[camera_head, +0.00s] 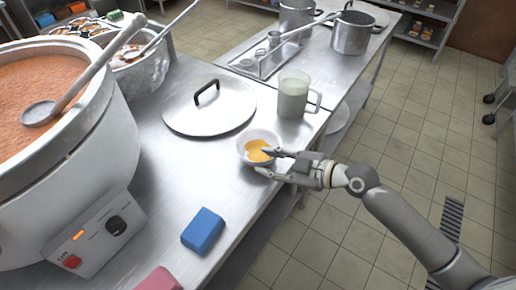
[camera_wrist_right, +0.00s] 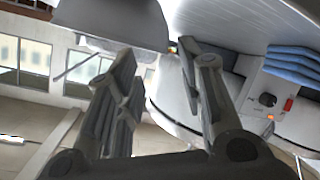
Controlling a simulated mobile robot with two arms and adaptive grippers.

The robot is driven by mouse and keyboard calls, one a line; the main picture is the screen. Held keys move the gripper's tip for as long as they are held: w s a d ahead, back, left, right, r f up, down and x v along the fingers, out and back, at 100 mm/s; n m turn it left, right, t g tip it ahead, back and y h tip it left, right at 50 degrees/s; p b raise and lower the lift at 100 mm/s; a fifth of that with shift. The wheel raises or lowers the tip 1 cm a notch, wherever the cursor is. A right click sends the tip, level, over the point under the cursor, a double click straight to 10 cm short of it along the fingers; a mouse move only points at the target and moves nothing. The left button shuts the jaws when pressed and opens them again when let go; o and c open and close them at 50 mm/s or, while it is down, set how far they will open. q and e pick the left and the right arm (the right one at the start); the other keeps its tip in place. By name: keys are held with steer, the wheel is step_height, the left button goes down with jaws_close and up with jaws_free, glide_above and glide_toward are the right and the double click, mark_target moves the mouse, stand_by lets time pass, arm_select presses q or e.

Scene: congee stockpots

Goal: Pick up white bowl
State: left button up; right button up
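The white bowl (camera_head: 258,134) stands upright near the table's right edge in the head view, with something orange-yellow inside. My right gripper (camera_head: 261,162) comes in from the right at the bowl's near right side. One finger overlaps the bowl's opening and the other shows along its near outside. Whether either finger touches the bowl cannot be told. In the wrist view, the two fingers of my right gripper (camera_wrist_right: 158,58) are spread with a clear gap between them. My left gripper is not in view.
A pot lid (camera_head: 182,120) and a pale mug (camera_head: 292,97) stand close behind the bowl. A large cooker (camera_head: 95,150) of reddish congee with a ladle fills the left. A blue sponge (camera_head: 203,231) and a pink block (camera_head: 158,281) lie nearer. Bare steel lies left of the bowl.

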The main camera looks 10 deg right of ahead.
mark_target(243, 157)
steer(key=shift+x, duration=0.9)
steer(key=shift+w+a+f+p, duration=0.15)
steer(key=shift+w+a+p, duration=0.3)
steer(key=shift+a, duration=0.05)
steer(key=p+x, duration=0.1)
steer(key=x, duration=0.2)
steer(key=shift+s+a, duration=0.1)
steer(key=shift+a, duration=0.05)
steer(key=shift+w+a+f, duration=0.3)
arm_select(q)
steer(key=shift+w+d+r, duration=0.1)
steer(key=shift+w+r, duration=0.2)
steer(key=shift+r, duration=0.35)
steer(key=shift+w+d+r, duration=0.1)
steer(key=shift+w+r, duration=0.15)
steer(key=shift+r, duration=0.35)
arm_select(e)
steer(key=shift+c, duration=0.4)
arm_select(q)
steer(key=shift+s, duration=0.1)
arm_select(e)
jaws_close()
